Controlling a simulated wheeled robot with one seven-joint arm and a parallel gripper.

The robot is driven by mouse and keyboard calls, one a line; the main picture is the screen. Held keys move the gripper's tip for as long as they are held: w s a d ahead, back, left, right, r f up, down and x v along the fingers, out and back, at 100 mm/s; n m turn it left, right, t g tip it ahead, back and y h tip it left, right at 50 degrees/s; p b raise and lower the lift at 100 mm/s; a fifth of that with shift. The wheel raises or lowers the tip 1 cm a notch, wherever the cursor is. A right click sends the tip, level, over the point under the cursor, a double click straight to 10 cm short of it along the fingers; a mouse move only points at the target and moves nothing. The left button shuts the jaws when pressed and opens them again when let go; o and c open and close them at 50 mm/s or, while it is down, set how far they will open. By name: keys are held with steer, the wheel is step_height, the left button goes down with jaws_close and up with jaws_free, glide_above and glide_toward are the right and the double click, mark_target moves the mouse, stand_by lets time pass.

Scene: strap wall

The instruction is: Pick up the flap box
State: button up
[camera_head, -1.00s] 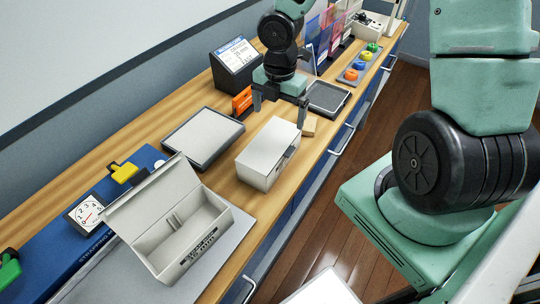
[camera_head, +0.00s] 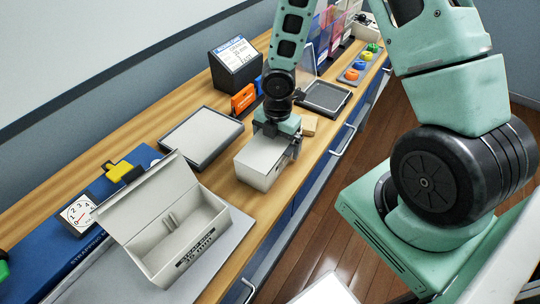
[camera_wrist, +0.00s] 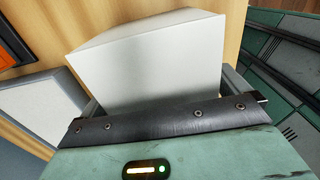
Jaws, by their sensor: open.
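In the wrist view the white box (camera_wrist: 150,60) fills the upper middle, just beyond the dark edge of my gripper. My gripper (camera_head: 277,141) is open and points down over the far part of this box. One finger shows at the box's right side; the other is largely hidden. I cannot tell whether the fingers touch the box.
A pale box with a raised lid (camera_head: 192,232) stands open on a grey plate at the front left. A flat grey pad (camera_head: 202,137) lies left of the white box. A small wooden block (camera_head: 309,125) and a dark tray (camera_head: 326,96) lie beyond it.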

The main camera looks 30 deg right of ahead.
steer(key=c, duration=0.9)
step_height(320, 180, up, 10)
steer(key=shift+r+p, duration=0.1)
steer(key=shift+p, duration=1.1)
